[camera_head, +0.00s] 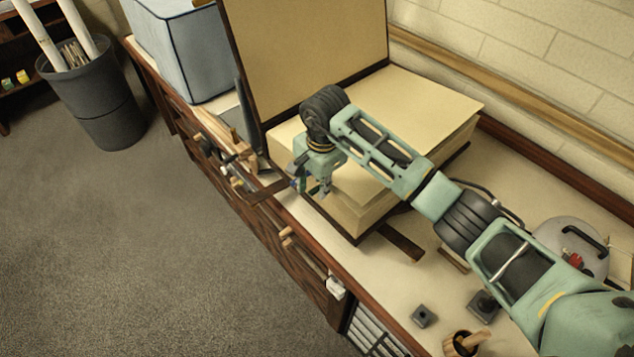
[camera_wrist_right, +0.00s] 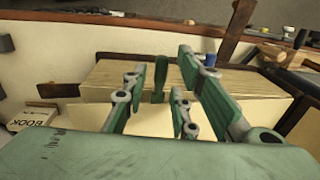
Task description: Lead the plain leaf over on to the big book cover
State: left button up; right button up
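The big book lies open on the bench. Its cover (camera_head: 305,45) is a tan board with a dark edge, standing steeply up at the back left. The plain leaf (camera_head: 425,98) appears as the bare cream top of the thick page block, partly hidden by my right arm. My right gripper (camera_head: 313,184) points down at the block's near left edge. In the right wrist view its green fingers (camera_wrist_right: 163,82) are spread apart in front of the striped page edges (camera_wrist_right: 245,82), with nothing visible between them. Contact with the leaf cannot be told. My left gripper is not in view.
A blue-edged pale box (camera_head: 185,50) stands beyond the cover. Wooden-handled tools (camera_head: 235,155) lie along the bench's front edge. A round lidded thing (camera_head: 572,245) and small dark blocks (camera_head: 423,316) are at the right. A dark bin (camera_head: 95,95) stands on open floor.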

grip_shut()
jog(key=shift+w+r, duration=0.1)
dwell(0.4)
jog(key=shift+w+r+b, duration=0.1)
jog(key=shift+r+b, duration=0.5)
jog(key=shift+b, duration=0.1)
jog(key=shift+w+a+r+b, duration=0.15)
jog(key=shift+r+b, duration=0.2)
jog(key=shift+r, duration=0.2)
jog(key=shift+w+r+b, duration=0.1)
jog(key=shift+r+b, duration=0.2)
jog(key=shift+r, duration=0.2)
jog(key=w+a+r+b, duration=0.1)
jog(key=w+a+r, duration=0.1)
jog(key=r, duration=0.4)
jog(key=w+a+r+b, duration=0.1)
jog(key=w+a+r, duration=0.1)
jog(key=r, duration=0.3)
jog(key=shift+w+r, duration=0.4)
jog(key=shift+w, duration=0.15)
jog(key=shift+a, duration=0.1)
